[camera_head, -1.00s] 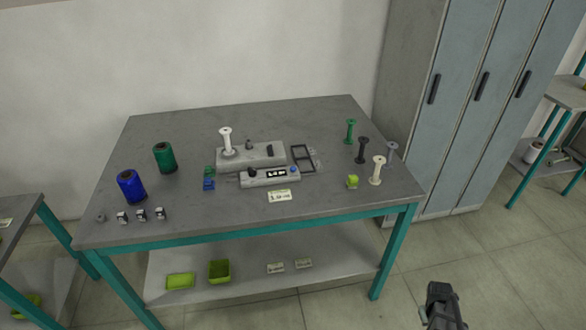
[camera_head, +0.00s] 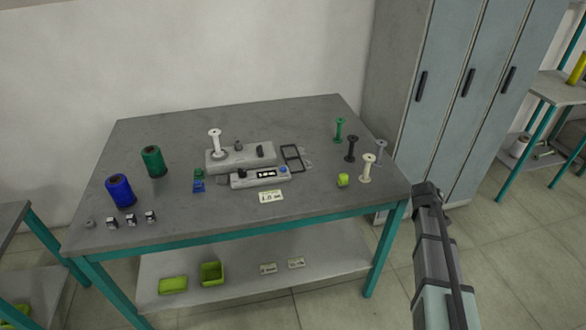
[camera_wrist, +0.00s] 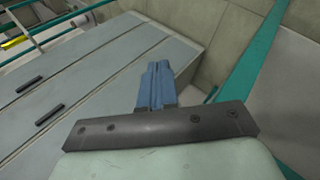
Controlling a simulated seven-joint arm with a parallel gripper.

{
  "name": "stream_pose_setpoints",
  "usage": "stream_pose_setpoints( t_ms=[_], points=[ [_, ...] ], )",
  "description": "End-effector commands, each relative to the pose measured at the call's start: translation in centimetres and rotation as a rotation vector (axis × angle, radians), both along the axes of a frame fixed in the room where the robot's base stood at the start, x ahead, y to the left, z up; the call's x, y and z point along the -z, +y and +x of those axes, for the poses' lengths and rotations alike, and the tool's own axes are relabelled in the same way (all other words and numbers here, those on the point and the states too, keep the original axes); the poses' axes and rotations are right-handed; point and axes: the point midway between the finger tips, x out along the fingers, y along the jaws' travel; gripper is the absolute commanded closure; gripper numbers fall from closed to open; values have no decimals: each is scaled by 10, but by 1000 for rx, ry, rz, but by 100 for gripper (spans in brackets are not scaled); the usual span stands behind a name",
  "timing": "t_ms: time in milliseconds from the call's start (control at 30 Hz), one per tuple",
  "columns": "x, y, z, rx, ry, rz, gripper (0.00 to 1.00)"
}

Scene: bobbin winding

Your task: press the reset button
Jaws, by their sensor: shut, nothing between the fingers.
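The winder's control box (camera_head: 245,181) sits on the grey table, in front of the winder base (camera_head: 222,163). It has a small lit display (camera_head: 266,174), a blue button (camera_head: 283,170) at its right end and a dark knob at its left. I cannot read a label that marks the reset button. My gripper (camera_head: 427,190) is off the table's right front corner, well apart from the box. In the wrist view its two bluish fingers (camera_wrist: 155,82) are together with nothing between them. The control box is not in the wrist view.
Blue (camera_head: 121,191) and green (camera_head: 154,161) thread cones stand left. A white card (camera_head: 271,197) lies before the box. Grey lockers (camera_head: 440,100) stand behind right. The table's front middle is mostly clear.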

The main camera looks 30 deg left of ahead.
Motion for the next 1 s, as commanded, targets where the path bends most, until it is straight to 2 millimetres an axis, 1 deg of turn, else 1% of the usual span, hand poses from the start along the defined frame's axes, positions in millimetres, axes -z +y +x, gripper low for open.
stream_pose_setpoints(
  t_ms=[33,167,200,367,567,600,733,833,933,1000],
  points=[
    [-15,12,11,-22,-21,-9,100],
    [-49,38,29,-76,-61,-34,100],
    [-59,48,34,-92,-73,-41,100],
    [-99,87,51,-153,-111,-68,100],
    [-150,143,65,-228,-153,-94,100],
    [-160,155,67,-243,-160,-101,100],
    [-194,194,70,-293,-181,-123,100],
    [-217,227,67,-335,-191,-145,100],
    [-233,263,55,-383,-187,-176,100],
    [-236,288,42,-418,-172,-205,100]
  ],
)
